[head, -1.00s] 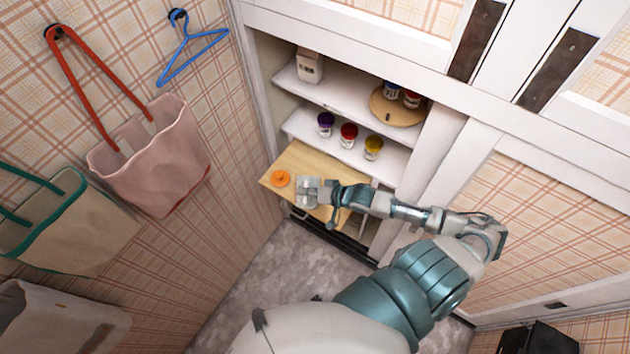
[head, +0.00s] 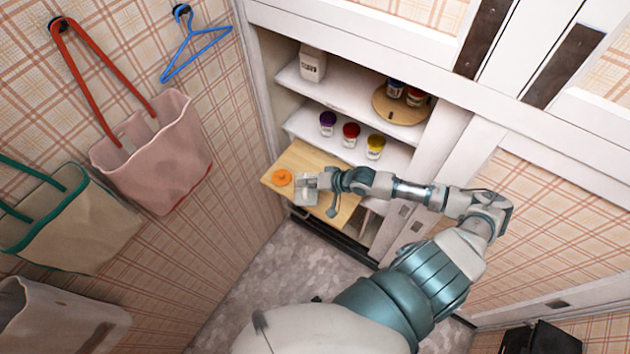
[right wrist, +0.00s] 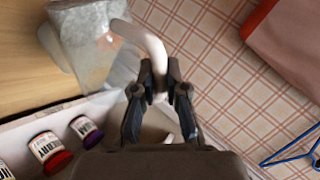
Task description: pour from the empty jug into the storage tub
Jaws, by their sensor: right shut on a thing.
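The jug (head: 305,190) is a pale, see-through vessel above the pull-out wooden board in the head view. In the right wrist view the jug (right wrist: 88,45) shows a cloudy clear body and a thick white handle. My right gripper (head: 324,181) is shut on that handle; its dark fingers (right wrist: 160,80) pinch it in the right wrist view. I see no contents in the jug. I cannot make out the storage tub for certain; a pale curved form (right wrist: 52,45) beside the jug is partly hidden. My left gripper is not in view.
An orange round thing (head: 281,177) lies on the wooden board (head: 310,156). Jars with purple (head: 327,122), red (head: 350,133) and yellow (head: 375,146) lids stand on the shelf behind. A white carton (head: 313,65) and a round turntable (head: 398,112) are higher. Bags hang at left.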

